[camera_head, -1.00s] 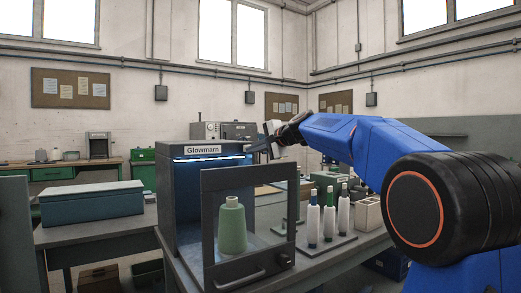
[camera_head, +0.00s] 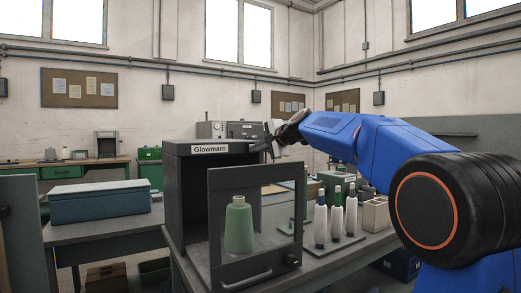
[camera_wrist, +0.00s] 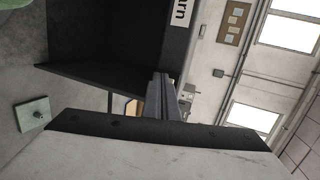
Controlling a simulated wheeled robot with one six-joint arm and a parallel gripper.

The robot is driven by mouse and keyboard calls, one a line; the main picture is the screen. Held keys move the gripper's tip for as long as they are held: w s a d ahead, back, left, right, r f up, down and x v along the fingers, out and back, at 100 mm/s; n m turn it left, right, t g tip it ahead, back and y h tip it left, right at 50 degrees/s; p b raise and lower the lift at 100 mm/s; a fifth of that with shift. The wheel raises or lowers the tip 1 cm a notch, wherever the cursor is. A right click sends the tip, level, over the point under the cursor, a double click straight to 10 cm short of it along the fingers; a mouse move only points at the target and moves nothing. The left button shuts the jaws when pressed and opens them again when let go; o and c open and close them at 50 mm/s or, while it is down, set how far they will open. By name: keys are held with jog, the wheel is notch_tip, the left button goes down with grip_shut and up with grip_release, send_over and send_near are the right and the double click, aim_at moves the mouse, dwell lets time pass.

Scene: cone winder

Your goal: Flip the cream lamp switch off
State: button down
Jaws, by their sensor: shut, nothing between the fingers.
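The dark Glowmarn cabinet (camera_head: 185,200) stands on the bench with its glazed door (camera_head: 213,225) open. Its inner lamp strip is dark. In the wrist view my gripper's fingers (camera_wrist: 160,92) are together, close to the cabinet's dark edge (camera_wrist: 100,78). I cannot make out the cream lamp switch in either view; my gripper may hide it.
Several white spindles (camera_head: 336,222) with coloured tops stand on a plate at the right, beside a cream divided box (camera_head: 375,215). A blue-grey case (camera_head: 100,203) lies on the left bench.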

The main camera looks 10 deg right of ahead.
jog(key=shift+d, duration=0.1)
jog(key=shift+w+d, duration=0.15)
jog(key=shift+d, duration=0.65)
